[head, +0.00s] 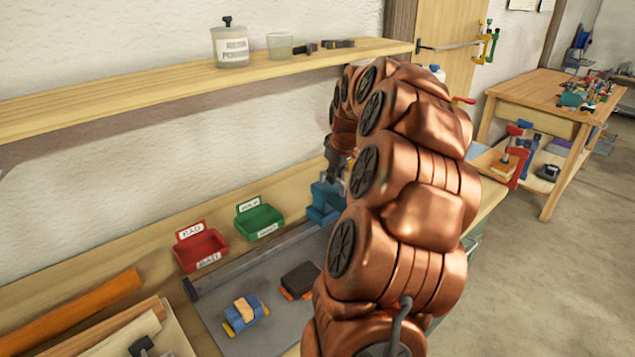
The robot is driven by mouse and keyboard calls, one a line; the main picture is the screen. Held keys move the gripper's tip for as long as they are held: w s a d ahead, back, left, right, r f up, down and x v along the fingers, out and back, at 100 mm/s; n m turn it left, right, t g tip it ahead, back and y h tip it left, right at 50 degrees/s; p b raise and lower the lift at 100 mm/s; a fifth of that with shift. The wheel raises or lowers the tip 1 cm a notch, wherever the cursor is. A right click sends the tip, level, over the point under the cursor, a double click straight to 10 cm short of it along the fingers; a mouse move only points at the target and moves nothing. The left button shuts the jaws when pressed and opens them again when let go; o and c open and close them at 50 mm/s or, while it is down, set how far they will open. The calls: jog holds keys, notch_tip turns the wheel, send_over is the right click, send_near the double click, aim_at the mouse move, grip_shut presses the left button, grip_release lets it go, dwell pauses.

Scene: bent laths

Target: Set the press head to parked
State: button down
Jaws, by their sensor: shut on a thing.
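A blue metal device (325,205), which looks like the press, stands at the far end of the bench, partly hidden by my copper arm. My gripper (340,165) shows only as a small dark part just above it, at the end of my arm. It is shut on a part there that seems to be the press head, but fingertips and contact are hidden. A red-tipped lever (464,100) sticks out right behind my arm; what it belongs to is hidden. I cannot tell the press head's setting.
Red (201,250) and green (259,222) labelled bins stand along the wall. A blue-and-yellow block (245,313) and a dark block (300,279) lie on the grey mat (262,285). A shelf (170,88) runs above.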

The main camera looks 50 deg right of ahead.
jog(key=shift+d+r, duration=0.1)
jog(key=shift+d, duration=0.2)
jog(key=c, duration=1.2)
grip_release()
jog(key=shift+s, duration=0.1)
jog(key=v, duration=1.2)
jog(key=shift+a, duration=0.1)
